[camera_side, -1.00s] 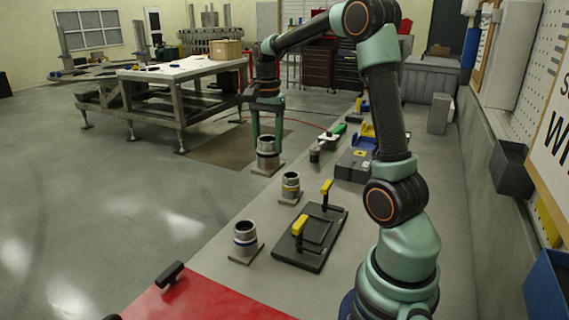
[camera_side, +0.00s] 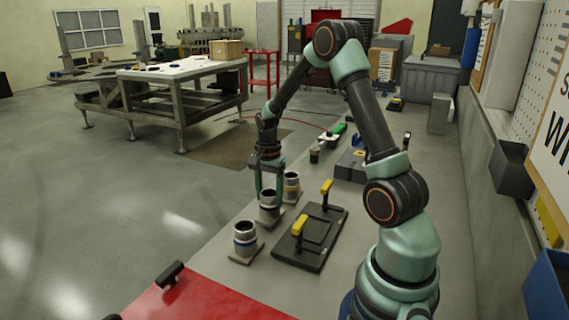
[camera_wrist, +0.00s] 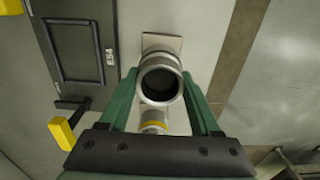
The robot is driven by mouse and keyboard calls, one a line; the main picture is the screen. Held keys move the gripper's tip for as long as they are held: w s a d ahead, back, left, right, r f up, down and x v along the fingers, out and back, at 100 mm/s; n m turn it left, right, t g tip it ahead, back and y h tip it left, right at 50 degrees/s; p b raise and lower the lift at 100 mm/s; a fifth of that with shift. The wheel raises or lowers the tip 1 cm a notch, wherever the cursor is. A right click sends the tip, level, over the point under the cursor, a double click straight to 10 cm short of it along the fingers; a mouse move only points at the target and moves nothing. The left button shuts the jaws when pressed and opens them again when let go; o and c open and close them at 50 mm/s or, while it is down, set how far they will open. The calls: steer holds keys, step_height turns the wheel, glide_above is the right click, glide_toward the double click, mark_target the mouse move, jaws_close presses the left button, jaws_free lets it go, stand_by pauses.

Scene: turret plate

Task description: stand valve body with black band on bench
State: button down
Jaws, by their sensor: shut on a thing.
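In the side view my gripper (camera_side: 268,184) points down, shut on a metal valve body (camera_side: 269,202). It is held upright; a dark band seems to show on it, and I cannot tell whether its base touches the bench. In the wrist view the held body (camera_wrist: 160,84) shows its dark round mouth between the fingers of my gripper (camera_wrist: 160,80). A valve body with a blue band (camera_side: 245,238) stands nearer the camera to the left. One with a yellow band (camera_side: 291,185) stands just behind to the right, and shows partly in the wrist view (camera_wrist: 153,124).
A dark fixture plate with yellow-handled clamps (camera_side: 312,238) lies right of the valve bodies on the grey bench (camera_side: 225,275). A red surface (camera_side: 205,300) is at the front. A small dark cup (camera_side: 315,156) and a dark block (camera_side: 350,166) stand farther back.

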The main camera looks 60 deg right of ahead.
steer(key=shift+f, duration=0.4)
steer(key=shift+f, duration=0.2)
steer(key=shift+c, duration=0.5)
jaws_free()
steer(key=shift+r, duration=0.1)
